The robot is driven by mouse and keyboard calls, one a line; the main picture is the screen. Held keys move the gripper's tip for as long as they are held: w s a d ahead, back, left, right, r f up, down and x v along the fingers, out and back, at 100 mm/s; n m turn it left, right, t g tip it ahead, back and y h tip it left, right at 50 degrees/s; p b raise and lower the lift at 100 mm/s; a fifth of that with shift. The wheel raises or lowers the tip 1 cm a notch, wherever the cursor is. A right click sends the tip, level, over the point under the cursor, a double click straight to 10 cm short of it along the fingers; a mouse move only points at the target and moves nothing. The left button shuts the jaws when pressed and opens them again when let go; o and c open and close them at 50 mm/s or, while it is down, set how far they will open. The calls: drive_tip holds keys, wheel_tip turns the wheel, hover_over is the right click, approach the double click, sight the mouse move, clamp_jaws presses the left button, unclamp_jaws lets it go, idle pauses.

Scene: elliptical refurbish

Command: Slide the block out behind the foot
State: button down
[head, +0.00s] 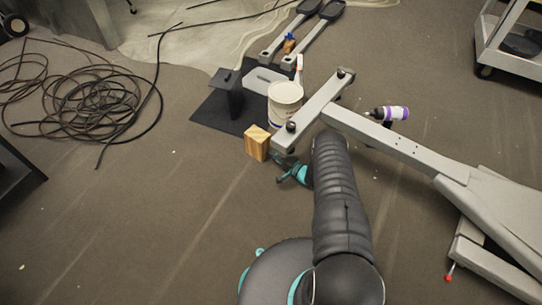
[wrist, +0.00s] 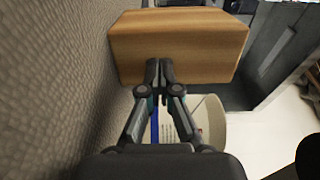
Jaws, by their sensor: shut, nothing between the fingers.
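The wooden block (head: 257,143) stands on the floor beside the near end of the machine's grey crossbar foot (head: 312,112), to its left in the head view. In the wrist view the block (wrist: 180,40) fills the upper middle, its wide face toward me. My gripper (head: 279,157) is low by the near end of the foot, just right of the block. In the wrist view my gripper's fingertips (wrist: 160,68) are together and empty, overlapping the block's lower edge. I cannot tell whether they touch it.
A white tub (head: 285,103) stands just behind the foot, and a dark mat (head: 212,120) lies farther left. A purple-and-white bottle (head: 394,113) lies right of the foot. Coiled cable (head: 75,100) lies at far left. The floor left of and in front of the block is clear.

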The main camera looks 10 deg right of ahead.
drive_tip(key=v, duration=1.4)
